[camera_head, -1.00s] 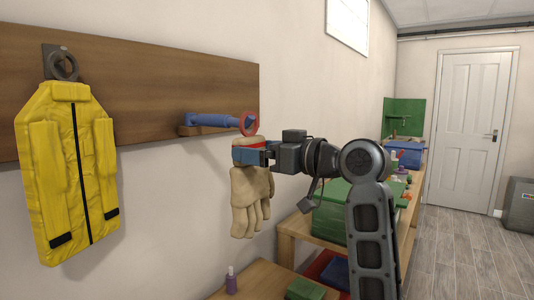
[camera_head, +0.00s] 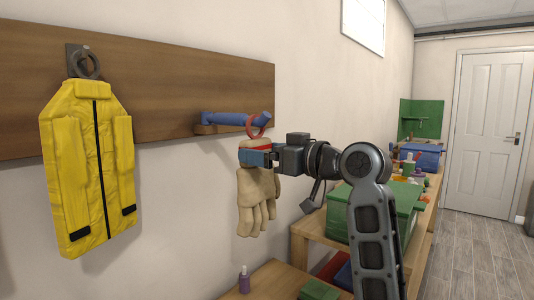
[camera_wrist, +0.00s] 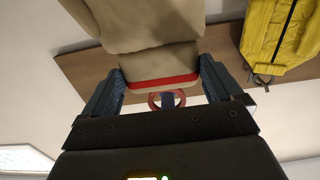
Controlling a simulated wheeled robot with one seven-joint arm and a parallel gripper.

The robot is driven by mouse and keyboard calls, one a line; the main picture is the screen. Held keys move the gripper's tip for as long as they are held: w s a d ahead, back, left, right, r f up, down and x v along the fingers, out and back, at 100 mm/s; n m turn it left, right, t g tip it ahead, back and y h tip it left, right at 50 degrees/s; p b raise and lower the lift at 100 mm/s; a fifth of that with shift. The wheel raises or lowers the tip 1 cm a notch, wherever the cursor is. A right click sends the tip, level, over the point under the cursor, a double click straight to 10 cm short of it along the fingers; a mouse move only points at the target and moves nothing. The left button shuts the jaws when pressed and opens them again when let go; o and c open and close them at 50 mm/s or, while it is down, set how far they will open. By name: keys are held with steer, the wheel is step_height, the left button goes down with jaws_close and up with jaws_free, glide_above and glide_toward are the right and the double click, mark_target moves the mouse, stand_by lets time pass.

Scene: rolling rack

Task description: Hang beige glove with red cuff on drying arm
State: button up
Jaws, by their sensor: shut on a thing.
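The beige glove (camera_head: 258,190) hangs fingers down from my gripper (camera_head: 257,156). Its red cuff band (camera_head: 256,147) shows between the blue fingers, which are shut on the cuff. A red loop (camera_head: 252,133) stands above the cuff at the blue drying arm (camera_head: 228,119), near its upturned tip. The loop's top is covered by the arm, and the tip shows just right of it. In the wrist view, the blue arm (camera_wrist: 168,101) shows inside the red loop (camera_wrist: 153,100). The loop seems to be around the arm, but contact is unclear.
A yellow jacket (camera_head: 88,170) hangs from a ring hook on the wooden board (camera_head: 165,95), left of the drying arm. A wooden bench with a purple bottle (camera_head: 244,280) is below. A green box (camera_head: 345,215) stands right, beside my arm.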

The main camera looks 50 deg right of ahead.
steer(key=o, duration=0.7)
steer(key=shift+o, duration=0.2)
steer(key=shift+s, duration=0.1)
steer(key=s+b, duration=0.1)
steer(key=s, duration=0.6)
steer(key=shift+s+d, duration=0.15)
steer(key=shift+s, duration=0.15)
